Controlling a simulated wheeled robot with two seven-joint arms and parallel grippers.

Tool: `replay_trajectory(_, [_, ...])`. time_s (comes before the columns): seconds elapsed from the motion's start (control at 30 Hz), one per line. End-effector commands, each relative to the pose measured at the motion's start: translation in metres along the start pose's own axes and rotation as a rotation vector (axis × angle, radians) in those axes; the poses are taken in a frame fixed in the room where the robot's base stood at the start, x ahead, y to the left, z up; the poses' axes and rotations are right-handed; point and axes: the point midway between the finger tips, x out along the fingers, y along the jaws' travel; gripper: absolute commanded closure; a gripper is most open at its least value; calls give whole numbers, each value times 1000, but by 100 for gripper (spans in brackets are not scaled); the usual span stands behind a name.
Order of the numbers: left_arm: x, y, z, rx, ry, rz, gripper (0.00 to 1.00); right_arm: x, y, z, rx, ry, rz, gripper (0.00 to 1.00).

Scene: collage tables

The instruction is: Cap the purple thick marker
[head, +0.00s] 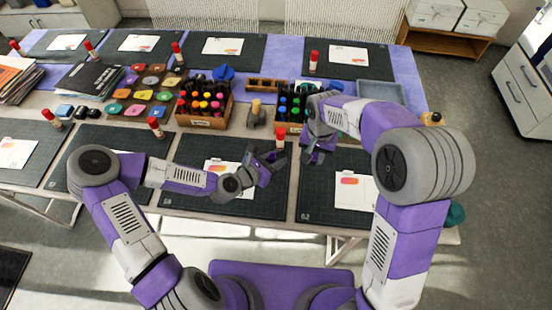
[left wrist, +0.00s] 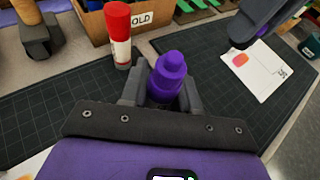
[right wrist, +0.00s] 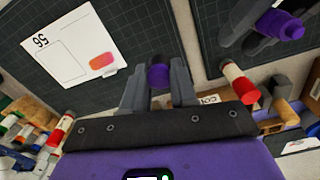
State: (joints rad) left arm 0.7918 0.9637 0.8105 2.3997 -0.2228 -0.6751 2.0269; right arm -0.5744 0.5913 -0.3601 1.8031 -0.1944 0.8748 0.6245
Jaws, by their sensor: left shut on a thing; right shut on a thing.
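My left gripper (head: 268,160) is shut on the purple thick marker (left wrist: 167,78). In the left wrist view the marker stands between the fingers with a narrower stepped purple end facing up. The right wrist view also shows this marker (right wrist: 281,23) at upper right. My right gripper (head: 316,150) is shut on a small round purple piece, the cap (right wrist: 159,76), mostly hidden between the fingers. The two grippers are apart, both above the front middle mats, left one lower in the head view. The cap and marker do not touch.
A red-topped glue stick (head: 280,138) stands just behind my left gripper. Wooden boxes of markers (head: 204,122) and more bottles stand behind. Dark cutting mats (head: 255,200) with white cards cover the table front. A grey tray (head: 381,93) lies at back right.

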Motion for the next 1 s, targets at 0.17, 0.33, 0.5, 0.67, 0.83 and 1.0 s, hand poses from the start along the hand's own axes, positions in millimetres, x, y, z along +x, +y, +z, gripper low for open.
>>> replay_trajectory(0.17, [0, 0, 0, 0, 0, 0, 100, -41, -60, 6, 116, 3, -4, 100])
replay_trajectory(0.33, [0, 0, 0, 0, 0, 0, 100, -71, -98, 19, 210, -3, -6, 100])
replay_trajectory(0.5, [0, 0, 0, 0, 0, 0, 100, -87, -116, 28, 262, -8, -6, 100])
replay_trajectory(0.67, [0, 0, 0, 0, 0, 0, 100, -91, -120, 31, 276, -10, -4, 100])
replay_trajectory(0.83, [0, 0, 0, 0, 0, 0, 100, -90, -120, 30, 276, -10, -4, 100])
replay_trajectory(1.0, [0, 0, 0, 0, 0, 0, 100, -87, -119, 30, 275, -10, -3, 100])
